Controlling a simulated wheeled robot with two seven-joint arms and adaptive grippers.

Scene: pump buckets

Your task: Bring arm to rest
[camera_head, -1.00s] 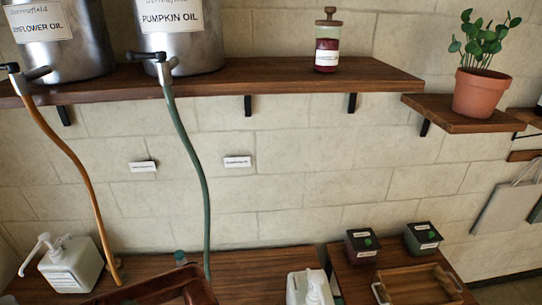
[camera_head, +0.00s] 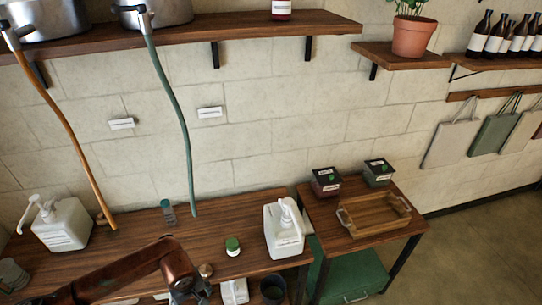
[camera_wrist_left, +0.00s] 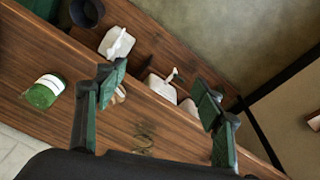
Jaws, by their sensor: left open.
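My left arm (camera_head: 130,268) comes in from the lower left of the head view, above the front of the wooden counter (camera_head: 135,222). Its gripper (camera_head: 188,287) is at the bottom edge of that view, partly cut off. In the left wrist view the two green-padded fingers (camera_wrist_left: 160,88) are wide apart with nothing between them. Below them is the counter's front edge. My right gripper is not in view.
White pump bottles stand at the counter's left (camera_head: 63,226) and right (camera_head: 284,230). An orange hose (camera_head: 68,130) and a green hose (camera_head: 173,95) hang over the counter. A side table holds a wooden tray (camera_head: 378,228) and two dark boxes. White containers sit below the counter edge.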

